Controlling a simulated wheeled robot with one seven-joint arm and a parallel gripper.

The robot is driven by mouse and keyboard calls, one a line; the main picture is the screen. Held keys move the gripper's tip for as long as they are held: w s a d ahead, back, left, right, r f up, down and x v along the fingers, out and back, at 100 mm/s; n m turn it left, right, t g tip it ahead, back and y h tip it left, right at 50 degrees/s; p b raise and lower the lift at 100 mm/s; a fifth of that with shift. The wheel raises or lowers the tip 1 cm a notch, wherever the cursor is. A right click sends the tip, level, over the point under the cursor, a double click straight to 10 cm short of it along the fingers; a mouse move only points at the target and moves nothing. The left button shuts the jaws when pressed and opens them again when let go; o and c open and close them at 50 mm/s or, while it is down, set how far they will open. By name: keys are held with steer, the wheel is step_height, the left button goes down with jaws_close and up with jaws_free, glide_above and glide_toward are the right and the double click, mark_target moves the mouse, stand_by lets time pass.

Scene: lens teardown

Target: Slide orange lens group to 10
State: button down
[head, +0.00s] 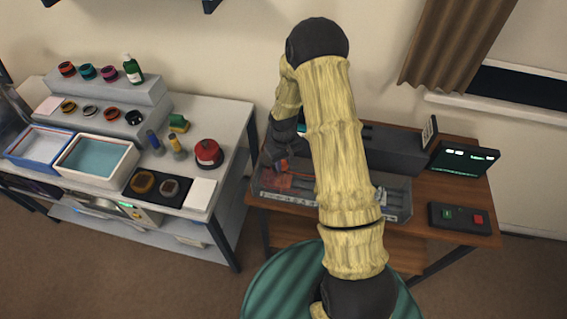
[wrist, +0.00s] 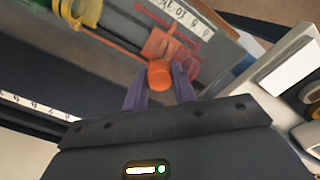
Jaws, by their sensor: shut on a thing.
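The orange lens group (wrist: 157,45) sits in a grey bench track in the wrist view, with a round orange knob facing me. My gripper (wrist: 160,88) is shut on this knob, one finger on each side. A white number strip (wrist: 182,16) runs along the track beside the orange group; its digits are too small to read surely. In the head view the orange group (head: 283,182) is at the left part of the track tray (head: 262,196), below my gripper (head: 277,163). My arm hides the middle of the tray.
A yellow part (wrist: 88,12) sits on the same track, upper left in the wrist view. A dark box (head: 395,150), a lit screen (head: 462,160) and a button box (head: 458,217) stand right of my arm. A table with trays (head: 95,165) is at left.

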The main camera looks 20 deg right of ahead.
steer(key=shift+w+a+r, duration=0.1)
steer(key=shift+w+a, duration=0.1)
steer(key=shift+a, duration=0.05)
steer(key=c, duration=1.1)
jaws_free()
step_height(320, 180, up, 17)
steer(key=b, duration=0.3)
steer(key=shift+r, duration=0.15)
steer(key=shift+s, duration=0.1)
